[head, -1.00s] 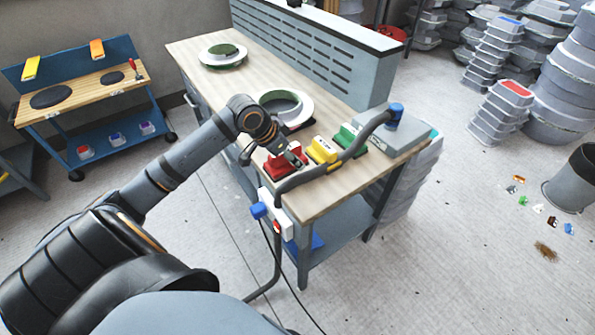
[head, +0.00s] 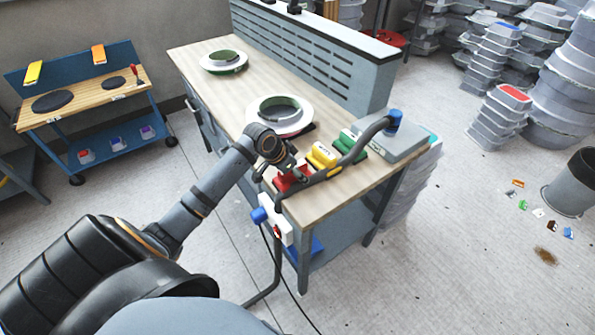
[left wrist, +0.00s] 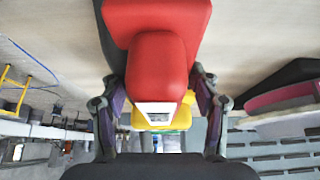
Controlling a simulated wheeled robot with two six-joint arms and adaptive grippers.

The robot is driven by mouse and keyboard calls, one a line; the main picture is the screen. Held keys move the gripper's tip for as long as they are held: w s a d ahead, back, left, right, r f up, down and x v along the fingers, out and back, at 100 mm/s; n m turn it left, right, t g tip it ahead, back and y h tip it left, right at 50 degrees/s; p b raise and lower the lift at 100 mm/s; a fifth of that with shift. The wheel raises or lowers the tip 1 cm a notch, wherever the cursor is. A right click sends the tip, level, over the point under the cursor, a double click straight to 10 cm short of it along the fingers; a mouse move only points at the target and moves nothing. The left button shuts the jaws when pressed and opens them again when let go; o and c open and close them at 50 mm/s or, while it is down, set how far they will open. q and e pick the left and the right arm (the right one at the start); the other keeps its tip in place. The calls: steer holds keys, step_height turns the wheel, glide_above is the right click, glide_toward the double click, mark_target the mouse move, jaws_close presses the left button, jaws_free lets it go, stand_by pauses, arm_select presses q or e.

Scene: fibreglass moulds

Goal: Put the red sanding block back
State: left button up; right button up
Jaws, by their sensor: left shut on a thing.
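The red sanding block (head: 289,181) is at the near end of the workbench, in front of a yellow block (head: 322,155) and a green block (head: 348,144). My left gripper (head: 292,172) is shut on the red block. In the left wrist view the red block (left wrist: 158,60) fills the space between the two fingers of my left gripper (left wrist: 158,88), with the yellow block (left wrist: 150,117) behind it. A hose partly covers the red block in the head view. I cannot tell whether it touches the bench top. My right gripper is not in view.
A grey hose (head: 355,155) arches across the bench corner from a grey box (head: 400,140). A ring mould (head: 283,128) sits behind the blocks, another (head: 224,62) farther back. A blue cart (head: 80,50) stands at left. The bench's middle left is clear.

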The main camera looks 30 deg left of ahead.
arm_select(q)
steer(key=o, duration=1.1)
steer(key=p+v, duration=0.2)
steer(key=v, duration=0.8)
steer(key=shift+a+r, duration=0.15)
steer(key=shift+r, duration=0.05)
steer(key=shift+p+v, duration=0.65)
steer(key=shift+v, duration=0.25)
steer(key=shift+s, duration=0.1)
